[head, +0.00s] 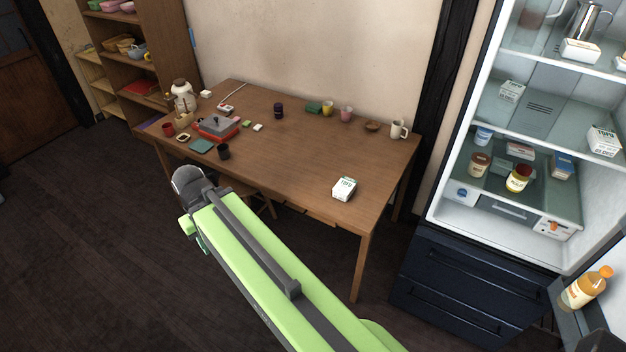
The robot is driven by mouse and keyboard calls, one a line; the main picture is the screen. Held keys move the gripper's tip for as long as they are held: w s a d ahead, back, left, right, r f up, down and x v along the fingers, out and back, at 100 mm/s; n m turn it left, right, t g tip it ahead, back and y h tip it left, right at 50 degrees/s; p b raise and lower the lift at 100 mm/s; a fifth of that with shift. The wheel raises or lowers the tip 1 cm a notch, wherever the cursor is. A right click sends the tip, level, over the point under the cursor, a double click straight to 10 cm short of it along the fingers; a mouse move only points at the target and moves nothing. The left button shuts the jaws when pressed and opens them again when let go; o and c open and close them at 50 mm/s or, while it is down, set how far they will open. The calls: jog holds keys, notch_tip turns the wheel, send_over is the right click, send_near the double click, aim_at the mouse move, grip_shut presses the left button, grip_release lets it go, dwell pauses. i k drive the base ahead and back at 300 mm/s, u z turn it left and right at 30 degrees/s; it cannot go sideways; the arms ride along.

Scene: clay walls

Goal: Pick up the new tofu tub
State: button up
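A white tofu tub (345,188) with green and dark print sits on the wooden table (300,170), near its front right edge. A similar white tub marked as tofu (603,141) stands on a fridge shelf at the right. Another small white tub (511,91) with green print is at the left of that shelf. I cannot tell from labels which tub is new. My green arm reaches up from the bottom toward the table's front left side, apart from the tubs. Its fingers do not show.
The fridge (483,274) stands open at the right, with a bottle (585,289) in its door. Cups, a stove (217,126) and a coffee maker (183,96) crowd the table's left and back. A shelf unit (167,50) is behind. The table's middle and the floor at left are clear.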

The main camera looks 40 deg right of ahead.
aim_at(346, 186)
jog(key=i, duration=1.45)
jog(key=z, duration=0.6)
